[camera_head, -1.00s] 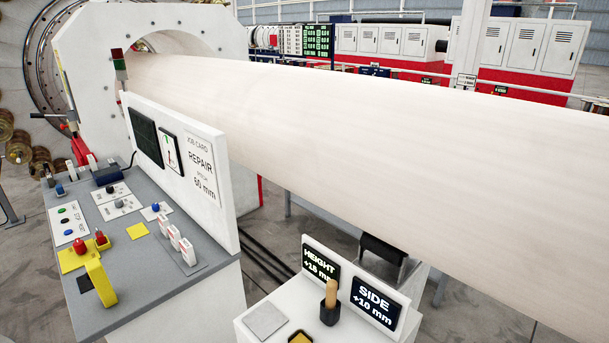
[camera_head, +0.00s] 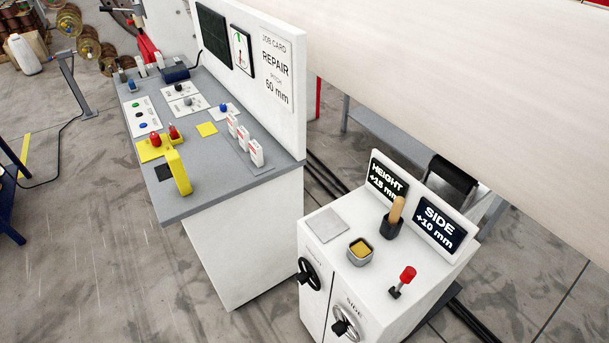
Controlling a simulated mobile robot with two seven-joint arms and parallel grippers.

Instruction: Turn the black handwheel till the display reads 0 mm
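The left handwheel (camera_head: 309,274) sits under a label too small to read. The right handwheel (camera_head: 346,323) sits below the word SIDE and has a light grey rim; the picture's lower edge is close to it. On the cabinet top, one display (camera_head: 386,180) reads HEIGHT +15 mm, its digits slightly unclear. The other display (camera_head: 438,224) reads SIDE +10 mm. Neither of my grippers is in view.
The white cabinet (camera_head: 335,250) also carries a wooden-handled tool (camera_head: 395,214) in a black holder, a yellow-filled cup (camera_head: 360,251) and a red-knobbed lever (camera_head: 403,280). A grey console (camera_head: 205,165) stands to the left. A large pale cylinder (camera_head: 450,80) spans the back. Floor at lower left is clear.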

